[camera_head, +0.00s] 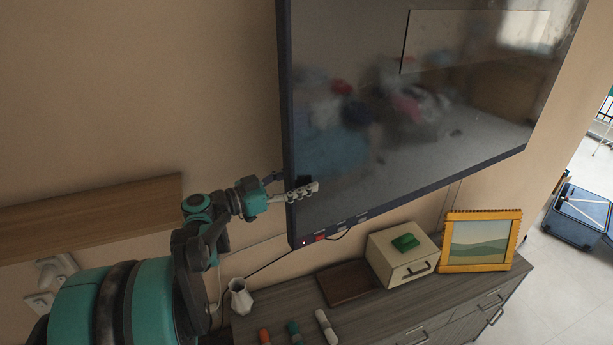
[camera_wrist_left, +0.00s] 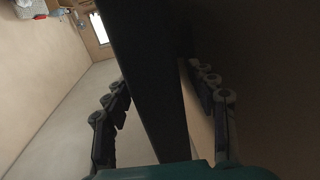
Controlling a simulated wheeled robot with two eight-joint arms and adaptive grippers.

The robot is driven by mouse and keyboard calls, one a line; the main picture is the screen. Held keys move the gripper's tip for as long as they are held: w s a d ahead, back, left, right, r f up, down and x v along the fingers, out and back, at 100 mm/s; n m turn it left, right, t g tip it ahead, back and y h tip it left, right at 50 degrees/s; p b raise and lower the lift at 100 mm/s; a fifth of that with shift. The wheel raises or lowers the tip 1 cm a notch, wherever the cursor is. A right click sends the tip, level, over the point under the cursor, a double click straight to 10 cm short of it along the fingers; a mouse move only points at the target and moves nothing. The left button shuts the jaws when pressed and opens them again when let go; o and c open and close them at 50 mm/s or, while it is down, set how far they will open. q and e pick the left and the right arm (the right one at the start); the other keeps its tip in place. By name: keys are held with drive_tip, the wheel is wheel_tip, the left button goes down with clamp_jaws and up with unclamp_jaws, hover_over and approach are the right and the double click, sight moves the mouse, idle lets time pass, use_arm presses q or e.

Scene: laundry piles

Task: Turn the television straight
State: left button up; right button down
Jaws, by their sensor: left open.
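The television (camera_head: 400,130) hangs on the wall at the upper right of the head view, dark and reflecting the room. Its lower edge slopes up to the right in the picture, and its top is out of frame. My left gripper (camera_head: 300,190) is at the television's left edge near the lower corner, with one finger in front of the screen. In the left wrist view the television's edge (camera_wrist_left: 148,80) runs between the fingers of the open left gripper (camera_wrist_left: 163,100). Whether either finger touches it I cannot tell. My right gripper is not in view.
Below the television a grey cabinet (camera_head: 430,310) holds a cream box (camera_head: 395,262) with a green item, a yellow-framed picture (camera_head: 480,242), a white vase (camera_head: 239,297) and several small bottles. A wooden shelf (camera_head: 90,215) is on the left wall. A blue bin (camera_head: 578,217) stands far right.

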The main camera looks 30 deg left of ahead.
use_arm(q)
drive_tip(key=shift+x, duration=1.05)
drive_tip(key=shift+s, duration=0.1)
drive_tip(key=shift+s, duration=0.1)
clamp_jaws()
drive_tip(key=w+a+b, duration=0.1)
drive_tip(key=w+a, duration=0.3)
drive_tip(key=a, duration=0.2)
drive_tip(key=shift+a, duration=0.35)
drive_tip(key=shift+c, duration=0.5)
unclamp_jaws()
drive_tip(key=shift+o, duration=0.5)
